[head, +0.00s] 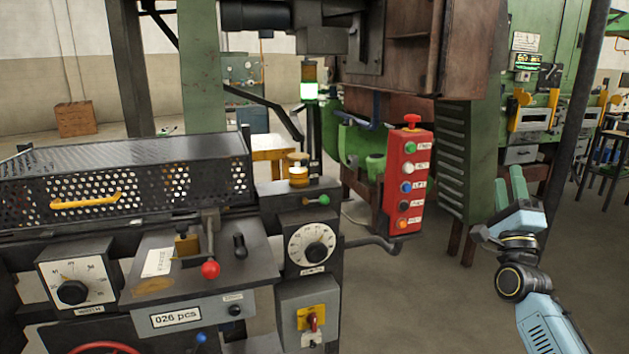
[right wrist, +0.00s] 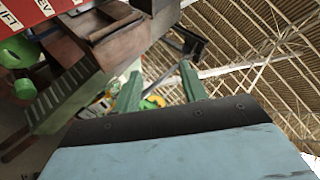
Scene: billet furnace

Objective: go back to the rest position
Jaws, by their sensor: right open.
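My right gripper (head: 510,187) is at the right of the head view, on a light blue arm that comes up from the lower right. Its two green fingers point up and stand apart with nothing between them. The fingers (right wrist: 158,88) also show in the right wrist view, spread and empty, with the roof behind them. The gripper is to the right of the red button box and apart from it. My left gripper is not in the head view.
The red button box (head: 407,180) hangs on an arm from the black control console (head: 312,205). A perforated guard (head: 110,185) with a yellow handle is at left. A lever with a red knob (head: 211,269) stands on the console. A green machine (head: 540,90) is behind at right. Floor beside my gripper is clear.

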